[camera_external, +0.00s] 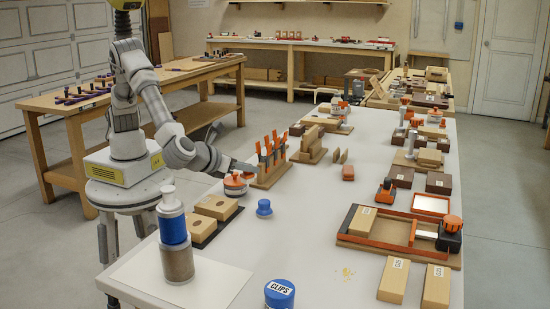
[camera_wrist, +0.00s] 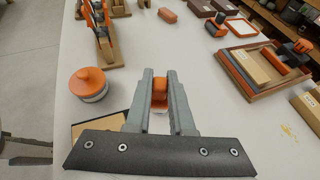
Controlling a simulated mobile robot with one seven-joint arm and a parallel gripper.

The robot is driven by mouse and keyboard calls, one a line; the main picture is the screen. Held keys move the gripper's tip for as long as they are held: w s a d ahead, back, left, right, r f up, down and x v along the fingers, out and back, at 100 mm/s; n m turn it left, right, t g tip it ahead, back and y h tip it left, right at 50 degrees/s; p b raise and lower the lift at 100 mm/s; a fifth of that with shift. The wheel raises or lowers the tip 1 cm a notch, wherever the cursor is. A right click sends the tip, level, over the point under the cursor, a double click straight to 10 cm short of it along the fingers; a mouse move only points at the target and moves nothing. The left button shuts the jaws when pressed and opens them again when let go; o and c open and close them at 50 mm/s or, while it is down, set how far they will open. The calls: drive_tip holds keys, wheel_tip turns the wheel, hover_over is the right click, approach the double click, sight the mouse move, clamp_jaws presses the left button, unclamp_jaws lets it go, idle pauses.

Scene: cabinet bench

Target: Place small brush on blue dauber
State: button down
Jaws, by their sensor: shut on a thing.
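My gripper (camera_wrist: 160,92) is shut on a small piece with a rounded orange top and a pale lower part, which looks like the small brush (camera_wrist: 160,90). The fingers hide its sides. In the external view my gripper (camera_external: 243,169) is low over the white bench, close to an orange-topped round pot (camera_external: 234,183). The blue dauber (camera_external: 264,208), a small blue knob-shaped piece, stands on the bench nearer the camera, apart from my gripper. The dauber does not show in the wrist view.
The orange-lidded pot also shows left of my fingers in the wrist view (camera_wrist: 88,84). A rack of orange-handled tools (camera_external: 271,170) stands behind. Wooden blocks on a dark tray (camera_external: 204,230), a tall blue-banded stack (camera_external: 173,232) and a CLIPS jar (camera_external: 280,294) stand nearer.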

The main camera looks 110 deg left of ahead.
sight(246, 184)
drive_tip(key=x, duration=0.3)
drive_tip(key=w+x, duration=0.1)
drive_tip(key=x, duration=0.1)
drive_tip(key=shift+w+d+f+b, duration=0.1)
drive_tip(key=shift+w+f+b, duration=0.05)
drive_tip(key=shift+f+b, duration=0.7)
drive_tip(key=shift+f, duration=1.6)
drive_tip(key=c, duration=0.8)
unclamp_jaws()
drive_tip(key=shift+f, duration=0.15)
drive_tip(key=shift+r, duration=0.2)
drive_tip(key=shift+d+r, duration=0.2)
drive_tip(key=shift+d, duration=0.05)
drive_tip(key=p+v, duration=0.2)
drive_tip(key=v, duration=0.9)
drive_tip(key=shift+d, duration=0.1)
